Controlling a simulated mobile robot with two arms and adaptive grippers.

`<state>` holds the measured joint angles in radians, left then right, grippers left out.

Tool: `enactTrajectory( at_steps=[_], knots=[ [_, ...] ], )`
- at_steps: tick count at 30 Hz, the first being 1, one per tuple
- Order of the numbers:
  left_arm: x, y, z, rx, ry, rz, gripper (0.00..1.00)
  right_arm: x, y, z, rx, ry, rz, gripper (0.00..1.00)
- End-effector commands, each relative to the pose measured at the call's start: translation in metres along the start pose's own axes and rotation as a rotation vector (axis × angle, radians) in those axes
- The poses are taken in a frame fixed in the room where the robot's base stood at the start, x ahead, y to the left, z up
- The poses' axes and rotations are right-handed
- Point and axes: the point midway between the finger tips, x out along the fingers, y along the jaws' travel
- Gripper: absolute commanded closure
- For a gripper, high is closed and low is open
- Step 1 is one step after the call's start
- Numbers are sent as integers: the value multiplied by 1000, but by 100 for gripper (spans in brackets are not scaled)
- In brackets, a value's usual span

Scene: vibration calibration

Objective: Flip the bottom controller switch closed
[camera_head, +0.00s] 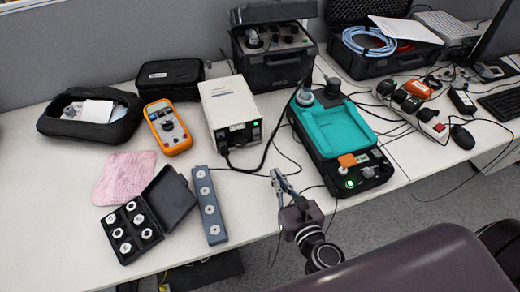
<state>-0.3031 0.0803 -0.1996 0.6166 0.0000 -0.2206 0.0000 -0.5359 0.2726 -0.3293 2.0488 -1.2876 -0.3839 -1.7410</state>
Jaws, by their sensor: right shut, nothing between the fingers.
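My right gripper (279,177) is shut and empty at the front edge of the table (265,222), its fingers pointing away from me. To its left and farther back stands a white controller box (228,108) with a green light and small controls on its front face (241,133). To its right is a black and teal device (335,128), with a green-lit round button (350,184) and an orange part (347,160) at its near end. The gripper touches neither. The switch positions are too small to tell. My left gripper is not in view.
An open black box of hex pieces (176,198), a blue-grey strip with round pieces (213,229), a pink cloth (121,170) and an orange multimeter (168,127) lie to the left. Cables run between the box and the teal device. Black cases (274,68) stand behind.

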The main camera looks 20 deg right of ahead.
Motion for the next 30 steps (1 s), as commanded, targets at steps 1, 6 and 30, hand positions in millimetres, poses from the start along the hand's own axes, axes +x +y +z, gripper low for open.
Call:
enactTrajectory(
  at_steps=[1,6,30],
  knots=[
    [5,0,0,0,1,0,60,1,0,-4,0,0,0,100],
    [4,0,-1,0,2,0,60,1,0,-4,0,0,0,100],
    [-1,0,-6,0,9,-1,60,79,0,-2,0,-3,0,100]
  ],
)
